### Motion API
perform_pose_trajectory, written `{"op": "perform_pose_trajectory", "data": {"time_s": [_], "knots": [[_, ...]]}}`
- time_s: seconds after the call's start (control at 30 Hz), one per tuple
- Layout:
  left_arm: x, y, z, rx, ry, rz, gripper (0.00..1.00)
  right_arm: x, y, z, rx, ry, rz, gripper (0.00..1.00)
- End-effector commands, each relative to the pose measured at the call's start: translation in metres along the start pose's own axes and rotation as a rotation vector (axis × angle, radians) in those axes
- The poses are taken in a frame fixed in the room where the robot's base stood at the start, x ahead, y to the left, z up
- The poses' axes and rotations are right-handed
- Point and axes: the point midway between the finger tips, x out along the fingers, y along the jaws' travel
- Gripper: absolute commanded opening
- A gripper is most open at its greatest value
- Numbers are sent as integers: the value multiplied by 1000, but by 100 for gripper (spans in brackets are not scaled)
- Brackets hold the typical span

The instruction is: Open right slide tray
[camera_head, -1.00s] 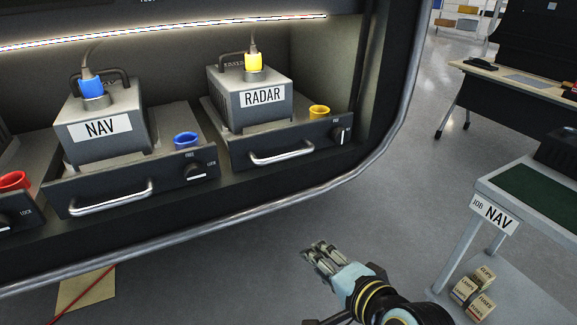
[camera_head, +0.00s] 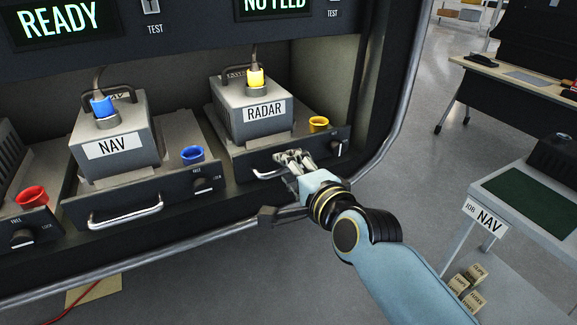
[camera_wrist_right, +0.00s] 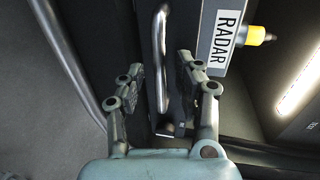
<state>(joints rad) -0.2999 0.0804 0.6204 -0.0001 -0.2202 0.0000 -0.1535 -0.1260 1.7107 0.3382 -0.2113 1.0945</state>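In the right wrist view the handle (camera_wrist_right: 160,50) runs between the two fingers of my right gripper (camera_wrist_right: 165,80), which is open with gaps on both sides. The tray's dark knob (camera_head: 338,147) is at the right end of its front; its lettering is too small to read. My left gripper is not in view.
The NAV tray (camera_head: 75,212) with its own handle and blue ring (camera_head: 192,154) is to the left. The rack's rounded metal rim (camera_head: 400,110) curves below and right. A grey cart (camera_head: 483,195) stands at the right. Floor between is clear.

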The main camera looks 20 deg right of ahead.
Motion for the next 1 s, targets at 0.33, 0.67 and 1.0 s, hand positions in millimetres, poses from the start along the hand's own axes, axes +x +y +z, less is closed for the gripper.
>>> {"op": "perform_pose_trajectory", "data": {"time_s": [0.33,0.67,1.0], "knots": [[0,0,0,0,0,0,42,8,0,0,0,0,0,34],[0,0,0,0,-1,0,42,7,0,0,0,0,0,0],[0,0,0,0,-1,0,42,7,0,0,0,0,1,0]]}}
